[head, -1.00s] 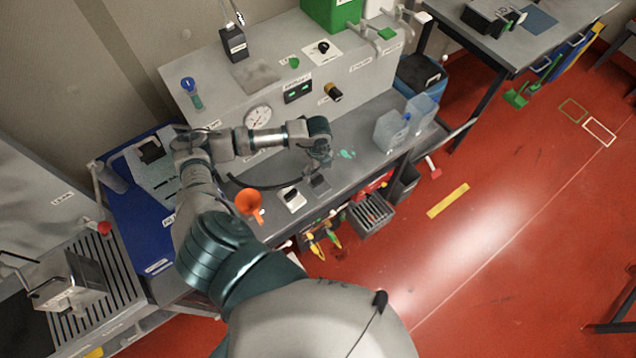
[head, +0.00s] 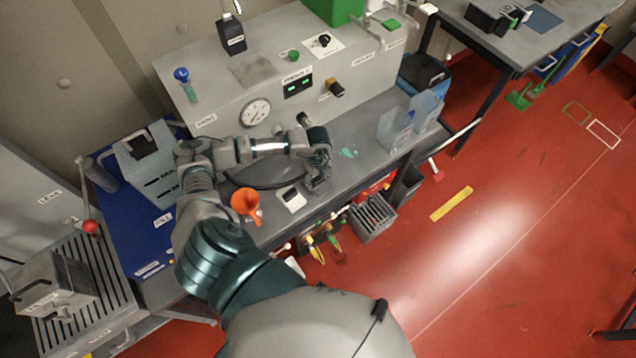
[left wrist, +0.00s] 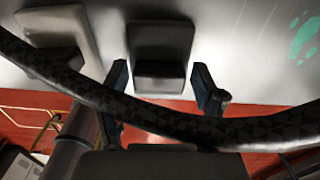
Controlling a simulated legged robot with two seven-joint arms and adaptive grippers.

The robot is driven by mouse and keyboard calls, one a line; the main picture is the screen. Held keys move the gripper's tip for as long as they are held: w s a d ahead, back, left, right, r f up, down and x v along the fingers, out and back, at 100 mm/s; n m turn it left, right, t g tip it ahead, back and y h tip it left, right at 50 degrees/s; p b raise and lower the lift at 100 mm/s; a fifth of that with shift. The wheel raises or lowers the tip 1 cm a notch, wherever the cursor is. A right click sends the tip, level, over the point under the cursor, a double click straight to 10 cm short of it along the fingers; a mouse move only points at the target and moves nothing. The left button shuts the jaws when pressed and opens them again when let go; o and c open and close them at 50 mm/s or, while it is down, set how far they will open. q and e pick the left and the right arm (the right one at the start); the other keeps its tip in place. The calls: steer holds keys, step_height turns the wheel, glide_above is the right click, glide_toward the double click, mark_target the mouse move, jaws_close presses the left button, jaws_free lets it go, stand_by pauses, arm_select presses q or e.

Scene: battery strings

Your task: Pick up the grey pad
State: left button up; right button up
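The grey pad (left wrist: 160,40) is a dark square with a raised block on it, lying on the grey bench top in the left wrist view. My left gripper (left wrist: 161,92) is open, with one finger on each side of the block's near end; I cannot tell whether they touch it. In the head view, my left gripper (head: 318,186) is over the bench's front part and largely hides the pad. A black patterned hose (left wrist: 150,118) crosses in front of the fingers in the left wrist view. My right gripper is not in view.
A white pad with a black block (head: 291,198) lies just left of the gripper. Clear plastic containers (head: 394,128) stand to the right on the bench. A grey crate (head: 372,218) sits below the bench's front edge.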

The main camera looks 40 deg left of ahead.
mark_target(318, 178)
arm_select(q)
steer(key=shift+a, duration=0.1)
steer(key=c, duration=0.8)
steer(key=shift+o, duration=0.2)
steer(key=shift+r+p, duration=0.55)
steer(key=shift+r, duration=0.15)
step_height(318, 178, up, 2)
steer(key=shift+r+p, duration=0.1)
steer(key=shift+p, duration=0.75)
steer(key=w+d, duration=0.3)
steer(key=d, duration=0.1)
steer(key=w+d+r+b, duration=0.1)
steer(key=w+d, duration=0.2)
steer(key=d, duration=0.2)
steer(key=w+d+b, duration=0.1)
steer(key=w+d, duration=0.2)
steer(key=d, duration=0.1)
steer(key=shift+w+d+r, duration=0.15)
steer(key=shift+d+r, duration=0.05)
